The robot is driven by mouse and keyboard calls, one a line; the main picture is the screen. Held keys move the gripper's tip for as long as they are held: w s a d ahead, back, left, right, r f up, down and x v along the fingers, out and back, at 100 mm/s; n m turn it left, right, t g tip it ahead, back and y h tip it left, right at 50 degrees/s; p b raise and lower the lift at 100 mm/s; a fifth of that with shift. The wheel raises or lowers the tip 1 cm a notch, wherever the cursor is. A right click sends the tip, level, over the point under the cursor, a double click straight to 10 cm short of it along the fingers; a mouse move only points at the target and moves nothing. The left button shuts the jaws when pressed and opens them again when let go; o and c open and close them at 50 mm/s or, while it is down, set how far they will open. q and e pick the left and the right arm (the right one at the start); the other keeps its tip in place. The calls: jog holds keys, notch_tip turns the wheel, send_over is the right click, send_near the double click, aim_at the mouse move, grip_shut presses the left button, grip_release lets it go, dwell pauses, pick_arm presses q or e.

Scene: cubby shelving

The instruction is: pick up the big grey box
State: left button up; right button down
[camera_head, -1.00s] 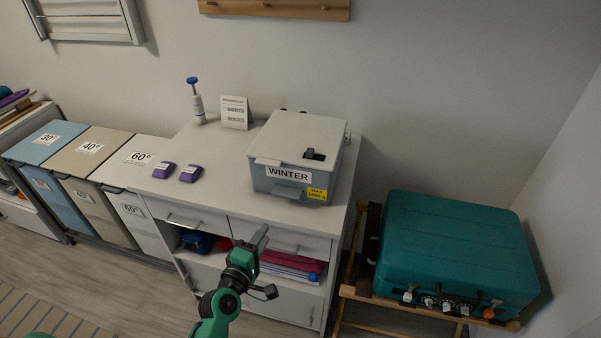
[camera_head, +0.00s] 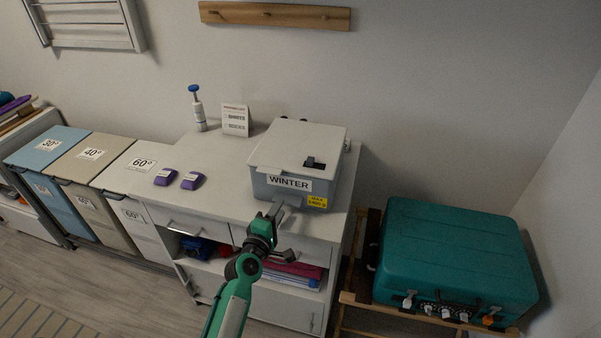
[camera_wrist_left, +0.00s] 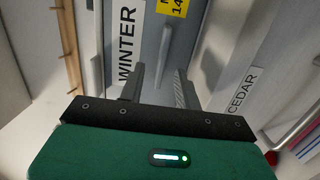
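The big grey box (camera_head: 300,150) stands on the right part of the white cabinet top, with a pale lid and a WINTER label and a yellow sticker on its front. In the left wrist view its grey front (camera_wrist_left: 152,30) fills the upper middle, turned sideways. My left gripper (camera_head: 279,208) is just in front of the box's lower front, below the WINTER label. In the left wrist view its two fingers (camera_wrist_left: 160,75) are apart, pointing at the box front; I cannot tell if they touch it. The box's front handle is mostly hidden by the gripper in the head view. My right gripper is not in view.
A teal suitcase (camera_head: 455,255) lies on a wooden rack at right. Labelled bins (camera_head: 95,165) stand at left.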

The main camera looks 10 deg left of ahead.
pick_arm(q)
jog(key=w, duration=0.3)
jog(key=shift+w+d+f, duration=0.1)
jog(key=shift+w+d, duration=0.05)
jog(key=shift+d, duration=0.05)
grip_shut()
dwell(1.2)
